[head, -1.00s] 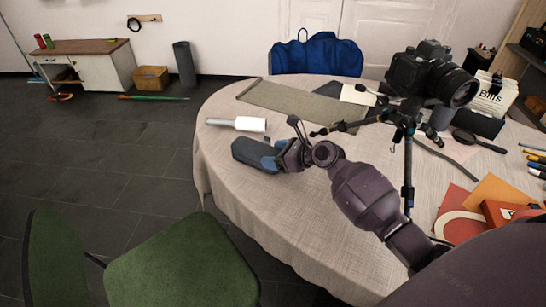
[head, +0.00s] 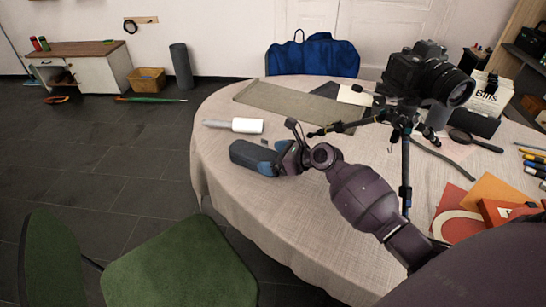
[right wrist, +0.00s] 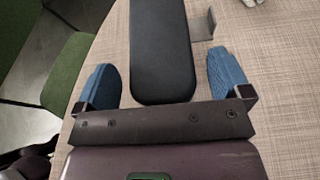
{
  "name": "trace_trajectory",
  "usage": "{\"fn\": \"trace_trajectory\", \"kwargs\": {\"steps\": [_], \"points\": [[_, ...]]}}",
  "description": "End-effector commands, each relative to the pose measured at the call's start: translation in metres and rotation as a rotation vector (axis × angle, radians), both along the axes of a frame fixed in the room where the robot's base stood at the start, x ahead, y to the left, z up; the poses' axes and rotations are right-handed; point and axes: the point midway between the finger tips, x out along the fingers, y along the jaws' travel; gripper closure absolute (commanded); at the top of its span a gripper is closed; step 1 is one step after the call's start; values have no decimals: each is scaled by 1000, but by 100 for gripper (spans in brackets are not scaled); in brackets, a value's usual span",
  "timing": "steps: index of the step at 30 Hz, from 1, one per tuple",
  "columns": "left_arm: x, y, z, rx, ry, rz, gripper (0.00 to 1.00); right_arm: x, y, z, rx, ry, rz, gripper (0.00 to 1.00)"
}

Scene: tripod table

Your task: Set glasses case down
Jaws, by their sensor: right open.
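The glasses case (head: 247,154) is a dark, rounded, elongated case at the left part of the round table (head: 225,185). In the right wrist view the black case (right wrist: 160,50) lies lengthwise between the two blue fingers. My right gripper (head: 273,157) is open around the near end of the case. In the right wrist view the gripper (right wrist: 161,68) shows a clear gap on each side of the case, so the fingers do not touch it. The case looks flat on the tabletop. My left gripper is not in view.
A white roller (head: 247,125) lies just behind the case, and a small grey angled piece (right wrist: 204,27) stands beside it. A tripod (head: 404,150) with a camera (head: 425,75) stands to the right. A green chair (head: 180,265) is at the front left. Front tabletop is clear.

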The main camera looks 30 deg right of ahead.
Motion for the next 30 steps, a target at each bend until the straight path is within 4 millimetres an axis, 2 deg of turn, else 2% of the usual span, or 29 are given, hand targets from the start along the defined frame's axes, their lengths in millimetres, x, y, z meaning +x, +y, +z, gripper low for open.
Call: {"fn": "trace_trajectory", "kwargs": {"steps": [1,10,21,30], "points": [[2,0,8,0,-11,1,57,-3,-3,8,1,-5,-1,4],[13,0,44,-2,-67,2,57,-40,-25,30,2,-9,-2,4],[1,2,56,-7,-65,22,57,-82,-50,46,1,-5,-1,4],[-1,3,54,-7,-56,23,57,-92,-55,46,1,-1,0,4]]}}
